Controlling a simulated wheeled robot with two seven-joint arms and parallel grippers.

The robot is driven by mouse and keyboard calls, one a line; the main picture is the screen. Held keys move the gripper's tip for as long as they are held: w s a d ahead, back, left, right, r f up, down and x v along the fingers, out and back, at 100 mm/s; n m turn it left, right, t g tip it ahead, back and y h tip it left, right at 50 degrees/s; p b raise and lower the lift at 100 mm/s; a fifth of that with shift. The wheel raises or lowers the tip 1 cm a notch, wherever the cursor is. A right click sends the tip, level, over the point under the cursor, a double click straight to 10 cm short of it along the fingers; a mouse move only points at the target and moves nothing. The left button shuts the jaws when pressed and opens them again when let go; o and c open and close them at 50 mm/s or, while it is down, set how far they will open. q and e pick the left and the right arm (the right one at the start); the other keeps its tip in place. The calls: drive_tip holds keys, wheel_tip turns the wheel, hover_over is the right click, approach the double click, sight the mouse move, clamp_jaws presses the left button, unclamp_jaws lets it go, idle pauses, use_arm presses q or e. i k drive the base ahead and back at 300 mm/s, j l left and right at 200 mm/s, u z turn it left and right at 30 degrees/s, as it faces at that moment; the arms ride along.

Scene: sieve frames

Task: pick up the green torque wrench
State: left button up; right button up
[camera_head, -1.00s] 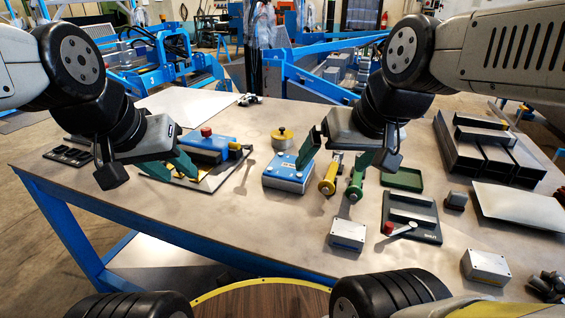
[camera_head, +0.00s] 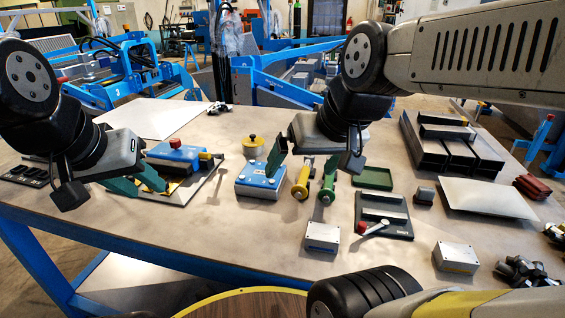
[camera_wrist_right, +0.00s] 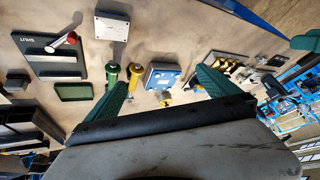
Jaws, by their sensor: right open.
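The green torque wrench (camera_head: 327,188) lies on the table near the middle, its green handle toward me. A yellow-handled tool (camera_head: 302,181) lies just left of it. My right gripper (camera_head: 312,160) is open and empty above the far ends of both, and hides part of them. In the right wrist view, the green wrench (camera_wrist_right: 112,76) shows beside the left finger, with the yellow tool (camera_wrist_right: 133,76) between the open fingers (camera_wrist_right: 162,92). My left gripper (camera_head: 138,184) is at the left, near a blue device; its finger gap is not clear.
A blue box (camera_head: 261,180) stands left of the yellow tool. A green tray (camera_head: 373,178) and a black holder with a red-knobbed lever (camera_head: 385,224) lie right of the wrench. A small white box (camera_head: 322,237) stands in front. Bare tabletop (camera_head: 235,228) shows at the front left.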

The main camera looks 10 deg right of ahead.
sight(327, 195)
drive_tip(key=l+z, duration=0.1)
drive_tip(key=z, duration=0.75)
drive_tip(key=k+l, duration=0.05)
